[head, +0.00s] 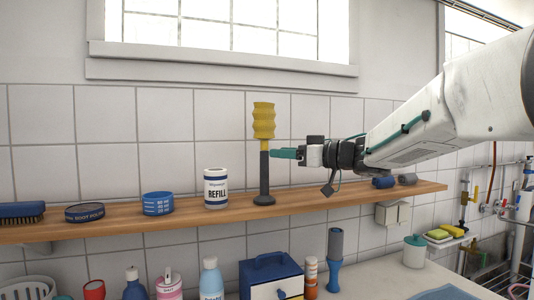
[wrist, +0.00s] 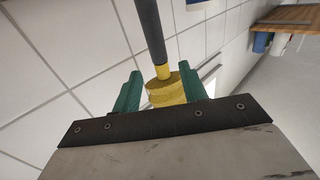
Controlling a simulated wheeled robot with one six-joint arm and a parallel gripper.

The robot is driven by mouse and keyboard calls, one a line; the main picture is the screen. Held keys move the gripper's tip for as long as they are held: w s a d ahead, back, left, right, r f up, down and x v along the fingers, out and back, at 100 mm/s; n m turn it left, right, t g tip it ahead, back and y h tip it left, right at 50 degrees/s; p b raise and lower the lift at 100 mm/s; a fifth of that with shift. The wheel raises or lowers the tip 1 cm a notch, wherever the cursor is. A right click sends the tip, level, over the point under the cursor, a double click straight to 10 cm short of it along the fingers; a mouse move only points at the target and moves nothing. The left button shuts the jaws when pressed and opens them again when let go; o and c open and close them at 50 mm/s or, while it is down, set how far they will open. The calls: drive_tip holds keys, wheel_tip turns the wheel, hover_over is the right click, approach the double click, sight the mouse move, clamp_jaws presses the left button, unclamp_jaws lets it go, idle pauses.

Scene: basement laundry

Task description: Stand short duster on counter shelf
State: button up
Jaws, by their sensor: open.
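The short duster (head: 264,121) has a yellow ribbed head and a dark grey handle with a round foot. In the head view it stands upright, head up and foot down, on the wooden counter shelf (head: 330,202). My gripper (head: 274,153) reaches in from the right at the top of the handle, just below the yellow head. In the wrist view my gripper's (wrist: 160,74) two green fingers are apart, with the duster's yellow part (wrist: 166,90) between them and the dark handle running up the picture. Whether a finger touches it is unclear.
On the shelf left of the duster stand a white refill canister (head: 216,188), a blue cup (head: 157,203), a round tin (head: 84,212) and a brush (head: 21,212). Dark rolls (head: 384,182) lie at the right end. Bottles and a blue box (head: 271,278) stand below.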

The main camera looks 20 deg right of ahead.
drive_tip(key=shift+v, duration=2.25)
drive_tip(key=s+d+f+m+g+h, duration=0.2)
drive_tip(key=s+d+f+m+h, duration=0.4)
drive_tip(key=s+f+m+h, duration=0.75)
drive_tip(key=s+a+f+n+g, duration=0.1)
drive_tip(key=s+a+f+g, duration=0.2)
drive_tip(key=s, duration=0.3)
drive_tip(key=s+a+f+n+g+y, duration=0.1)
drive_tip(key=s+a+f+n+g, duration=0.1)
drive_tip(key=s+a+f+g, duration=0.2)
drive_tip(key=s+a+f+n+g+y, duration=0.1)
drive_tip(key=s+a+f+n+g, duration=0.1)
drive_tip(key=s, duration=0.6)
wheel_tip(320, 180, down, 3)
drive_tip(key=shift+s+a+f+g, duration=0.2)
drive_tip(key=shift+s+a+g, duration=0.1)
drive_tip(key=shift+a+g, duration=0.65)
